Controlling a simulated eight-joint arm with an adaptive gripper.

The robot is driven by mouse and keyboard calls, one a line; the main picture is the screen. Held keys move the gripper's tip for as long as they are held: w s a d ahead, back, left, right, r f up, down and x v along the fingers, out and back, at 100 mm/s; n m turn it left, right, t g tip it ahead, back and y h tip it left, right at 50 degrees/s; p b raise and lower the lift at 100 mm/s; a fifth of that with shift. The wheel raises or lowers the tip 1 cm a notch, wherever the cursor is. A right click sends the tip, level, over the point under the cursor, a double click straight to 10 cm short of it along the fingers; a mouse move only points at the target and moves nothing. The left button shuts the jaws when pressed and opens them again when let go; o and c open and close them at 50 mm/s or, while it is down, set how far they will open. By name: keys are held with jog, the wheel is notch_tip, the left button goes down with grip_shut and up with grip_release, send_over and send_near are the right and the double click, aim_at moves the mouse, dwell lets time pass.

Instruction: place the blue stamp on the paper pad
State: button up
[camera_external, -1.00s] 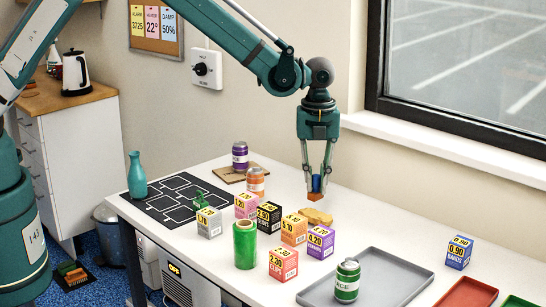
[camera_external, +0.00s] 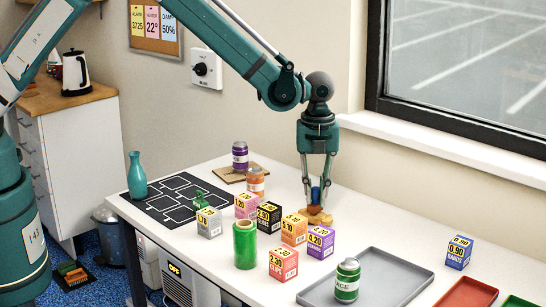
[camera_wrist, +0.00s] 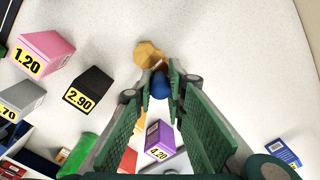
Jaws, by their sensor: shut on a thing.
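My gripper (camera_external: 318,197) is shut on the blue stamp (camera_external: 315,193), which has a blue handle and an orange-brown base. The stamp is upright and low over a small tan, thick piece (camera_external: 326,218) on the white table, behind the purple 4.20 box. I cannot tell for sure that this tan piece is the paper pad, nor whether the stamp's base touches it. In the wrist view the blue handle (camera_wrist: 160,86) shows between my fingers, with the tan piece (camera_wrist: 148,52) just beyond it; the stamp's base is mostly hidden.
Several priced boxes stand close in front, including the orange one (camera_external: 294,229), the purple one (camera_external: 321,242) and the black one (camera_external: 269,218). A green roll (camera_external: 245,245) stands nearer. A grey tray (camera_external: 398,277) holds a green can (camera_external: 347,281).

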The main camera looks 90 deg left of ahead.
jog(key=shift+f, duration=0.15)
jog(key=o, duration=0.9)
jog(key=shift+r, duration=0.2)
notch_tip(320, 180, up, 12)
dwell(0.3)
jog(key=shift+r, duration=0.1)
dwell(0.6)
